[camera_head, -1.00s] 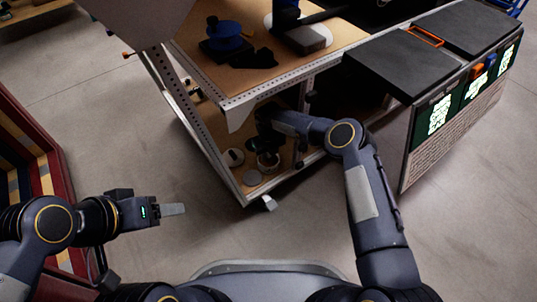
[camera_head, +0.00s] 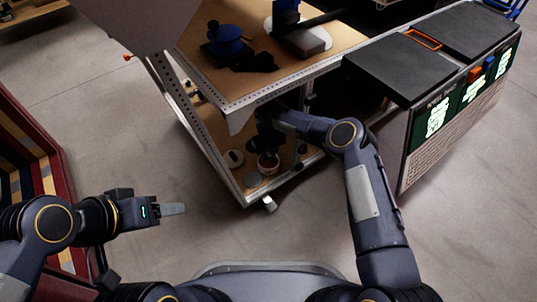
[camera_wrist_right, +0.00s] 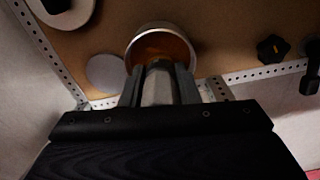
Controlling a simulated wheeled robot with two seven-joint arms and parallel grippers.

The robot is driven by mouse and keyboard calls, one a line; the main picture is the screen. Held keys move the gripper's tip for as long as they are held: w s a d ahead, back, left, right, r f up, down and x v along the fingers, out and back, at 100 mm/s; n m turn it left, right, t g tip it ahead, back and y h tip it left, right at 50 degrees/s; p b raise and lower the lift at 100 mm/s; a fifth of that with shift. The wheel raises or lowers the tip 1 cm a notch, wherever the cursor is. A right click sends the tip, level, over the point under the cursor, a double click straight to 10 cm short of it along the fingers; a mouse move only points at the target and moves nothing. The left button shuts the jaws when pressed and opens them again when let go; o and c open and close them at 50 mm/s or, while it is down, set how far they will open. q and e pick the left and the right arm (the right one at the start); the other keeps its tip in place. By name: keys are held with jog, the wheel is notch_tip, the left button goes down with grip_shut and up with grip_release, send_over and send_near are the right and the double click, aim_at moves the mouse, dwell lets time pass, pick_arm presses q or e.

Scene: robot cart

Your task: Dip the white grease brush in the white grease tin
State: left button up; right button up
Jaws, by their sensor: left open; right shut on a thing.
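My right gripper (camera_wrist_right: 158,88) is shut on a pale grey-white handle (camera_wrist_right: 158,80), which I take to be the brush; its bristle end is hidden. A round tin (camera_wrist_right: 133,50) with a pale metallic rim and orange-brown inside lies just beyond the fingertips in the right wrist view. The handle overlaps its near rim, and I cannot tell whether the brush is inside it. In the head view the tin (camera_head: 268,168) stands on the cart's lower shelf, below my right gripper (camera_head: 268,148). My left gripper (camera_head: 172,209) is open and empty, away from the cart.
A pale disc (camera_wrist_right: 105,72) lies beside the tin. A white round piece with a black knob (camera_wrist_right: 58,5) is near it. Black knobs (camera_wrist_right: 272,48) are at the right. The perforated frame edge (camera_wrist_right: 100,103) borders the shelf (camera_head: 220,133); the upper deck (camera_head: 245,85) overhangs it.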

notch_tip(320, 180, up, 8)
jog(key=p, duration=0.5)
jog(key=shift+f, duration=0.2)
jog(key=shift+s+f, duration=0.1)
